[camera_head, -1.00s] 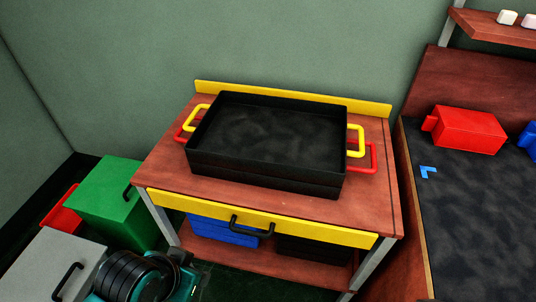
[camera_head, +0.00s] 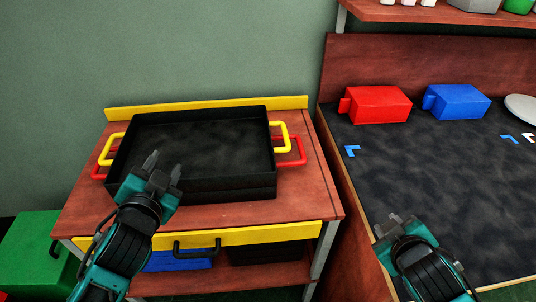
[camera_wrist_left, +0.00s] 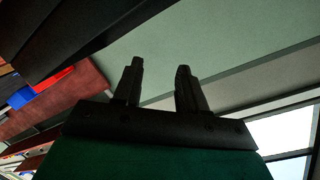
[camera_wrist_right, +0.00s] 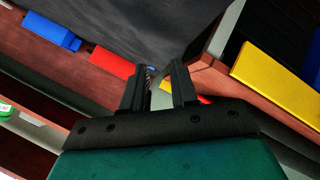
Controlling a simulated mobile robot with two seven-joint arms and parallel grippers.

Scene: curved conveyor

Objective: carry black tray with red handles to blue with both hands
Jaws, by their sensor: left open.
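The black tray with red handles is the lower of two stacked black trays on a small wooden table. Its front wall (camera_head: 235,190) and right red handle (camera_head: 291,160) show; the left red handle is partly hidden. The upper black tray (camera_head: 190,115) has yellow handles (camera_head: 286,133) and sits on it. My left gripper (camera_head: 163,168) is open and empty, in front of the trays' left half in the head view. My right gripper (camera_head: 388,224) is open and empty, over the near left edge of the dark counter. Blue corner marks (camera_head: 352,151) lie on that counter.
A red block (camera_head: 378,104) and a blue block (camera_head: 460,101) stand at the counter's back. A white plate (camera_head: 521,108) is at far right. The counter's middle is clear. The table has a yellow back rail (camera_head: 210,108) and a yellow-fronted drawer (camera_head: 265,236). A green box (camera_head: 30,250) stands at left.

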